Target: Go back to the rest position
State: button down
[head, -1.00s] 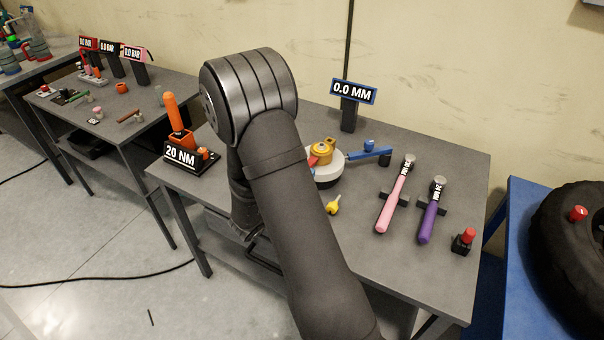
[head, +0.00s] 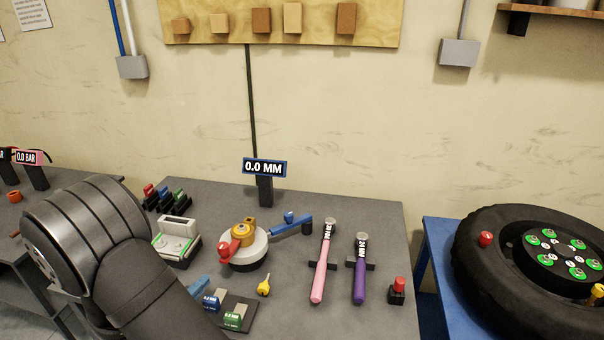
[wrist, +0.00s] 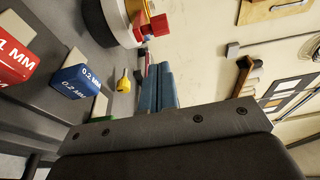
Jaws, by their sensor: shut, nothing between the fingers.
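My gripper (wrist: 158,88) shows in the wrist view with its blue fingers together and nothing between them. It is over the grey workbench (head: 375,215). A yellow key-like piece (wrist: 123,80) shows just left of the fingers in the wrist view; it lies on the bench in the head view (head: 264,286). In the head view my dark arm fills the lower left and hides most of the gripper.
A white round device with a gold top (head: 243,245) stands mid-bench, near the 0.0 MM display (head: 264,168). A blue 0.2 MM block (wrist: 80,80) is close to the gripper. Pink (head: 321,265) and purple (head: 360,270) wrenches lie right. A wheel (head: 490,265) sits farther right.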

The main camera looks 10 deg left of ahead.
aim_at(226, 261)
jog(key=shift+x, duration=4.8)
jog(key=shift+d, duration=0.15)
jog(key=shift+s, duration=0.1)
